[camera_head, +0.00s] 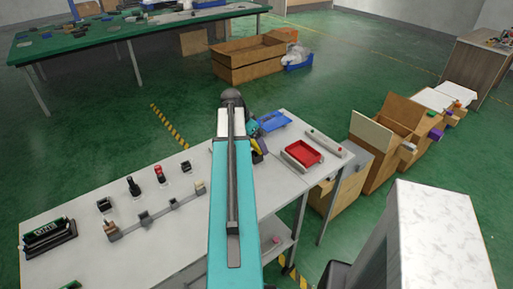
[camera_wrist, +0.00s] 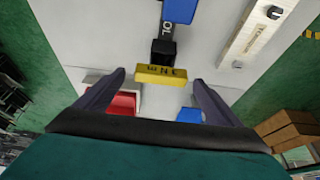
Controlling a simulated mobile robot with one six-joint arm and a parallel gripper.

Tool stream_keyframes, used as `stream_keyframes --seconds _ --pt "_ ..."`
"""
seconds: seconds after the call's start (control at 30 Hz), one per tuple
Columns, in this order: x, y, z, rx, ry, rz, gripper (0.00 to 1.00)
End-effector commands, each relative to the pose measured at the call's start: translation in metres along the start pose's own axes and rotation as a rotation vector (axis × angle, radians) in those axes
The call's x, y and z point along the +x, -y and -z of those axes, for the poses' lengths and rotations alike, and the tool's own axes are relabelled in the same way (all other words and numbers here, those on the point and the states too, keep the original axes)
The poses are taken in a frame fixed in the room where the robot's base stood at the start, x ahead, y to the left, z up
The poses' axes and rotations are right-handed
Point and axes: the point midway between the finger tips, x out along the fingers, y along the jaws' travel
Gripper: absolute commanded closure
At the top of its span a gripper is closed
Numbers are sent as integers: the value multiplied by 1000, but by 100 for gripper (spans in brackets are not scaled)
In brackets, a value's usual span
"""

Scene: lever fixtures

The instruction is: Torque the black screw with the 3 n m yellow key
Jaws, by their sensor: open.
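The yellow key (camera_wrist: 161,76), with dark lettering on its face, shows in the wrist view between and just beyond my fingertips. My gripper (camera_wrist: 158,82) is open, one finger on each side of the key, with no clear contact visible. Beyond the key is a black part (camera_wrist: 162,48) with white lettering. In the head view a bit of the yellow key (camera_head: 260,146) shows right of my arm, which hides much of that area. A black upright piece (camera_head: 133,186) stands on the table's left half; I cannot tell whether it is the black screw.
The grey table (camera_head: 90,262) holds a red upright piece (camera_head: 160,174), a rail with posts (camera_head: 155,213), a red tray (camera_head: 304,152) and a blue tray (camera_head: 272,121). In the wrist view a blue block (camera_wrist: 179,11) lies beyond the black part. Cardboard boxes (camera_head: 249,62) stand on the floor.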

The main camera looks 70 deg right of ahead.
Motion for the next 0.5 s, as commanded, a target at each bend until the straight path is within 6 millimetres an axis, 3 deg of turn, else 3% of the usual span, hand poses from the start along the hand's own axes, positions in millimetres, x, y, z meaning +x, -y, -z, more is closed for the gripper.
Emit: stream_keyframes --seconds 0.3,0.5 --pt "25 0 -1 -1 0 0 12" --pt "28 0 -1 -1 0 1 12"
